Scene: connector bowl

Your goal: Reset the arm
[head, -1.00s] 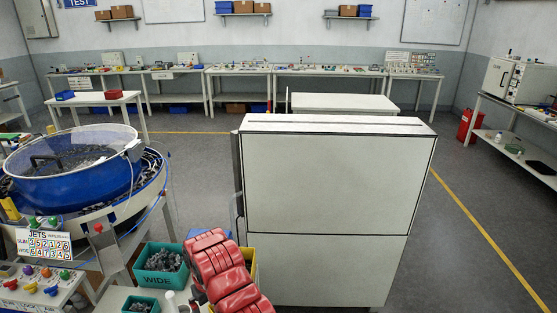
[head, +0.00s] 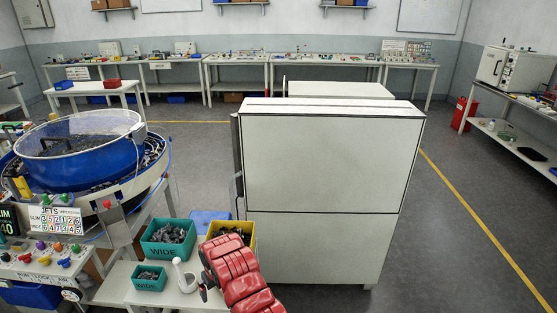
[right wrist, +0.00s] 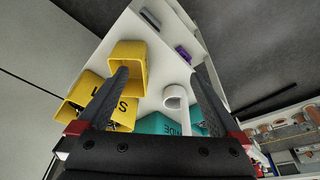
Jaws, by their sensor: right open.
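My right arm, with red covers, reaches in from the bottom of the head view. Its gripper (head: 204,288) is small there, beside a white upright piece (head: 184,276) on the small table. In the right wrist view the two dark fingers of my right gripper (right wrist: 160,85) stand wide apart with nothing held between them. The white piece, with a round open top (right wrist: 177,97), shows beyond them, apart from the fingers as far as I can tell. My left gripper is in neither view.
Teal WIDE bins (head: 168,238) and a yellow bin (head: 233,232) with dark parts sit close to the right gripper. A blue bowl feeder (head: 80,158) stands left. A large white cabinet (head: 325,160) blocks the middle. Floor is free to its right.

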